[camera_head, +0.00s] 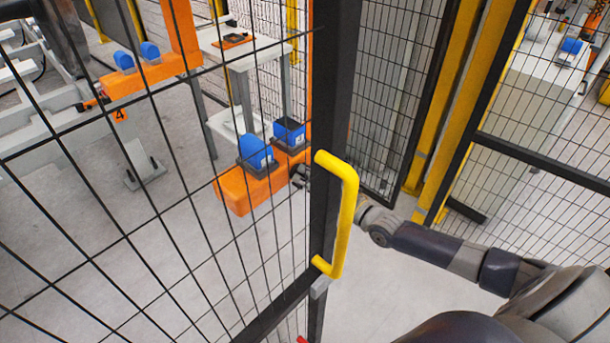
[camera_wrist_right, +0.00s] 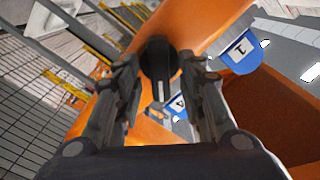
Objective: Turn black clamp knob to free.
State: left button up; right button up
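The black clamp knob (camera_wrist_right: 158,56) has a round head and a slotted bar below it, and shows against the orange beam (camera_wrist_right: 200,22) in the right wrist view. My right gripper (camera_wrist_right: 161,66) is open, with its two dark fingers on either side of the knob. A narrow gap seems to show on each side; I cannot tell whether either finger touches it. In the head view my right gripper (camera_head: 301,176) is beside the orange beam (camera_head: 236,192), partly hidden by the dark gate post. The knob cannot be made out there. My left gripper is not in view.
A dark mesh gate with a yellow handle (camera_head: 347,215) stands close to my right arm. Blue blocks (camera_head: 256,153) sit in dark holders on the beam; blue parts marked 1 (camera_wrist_right: 241,52) and 4 (camera_wrist_right: 178,105) show near the gripper. A grey table (camera_head: 245,58) stands behind.

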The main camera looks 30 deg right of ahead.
jog(key=shift+x, duration=0.95)
jog(key=c, duration=0.8)
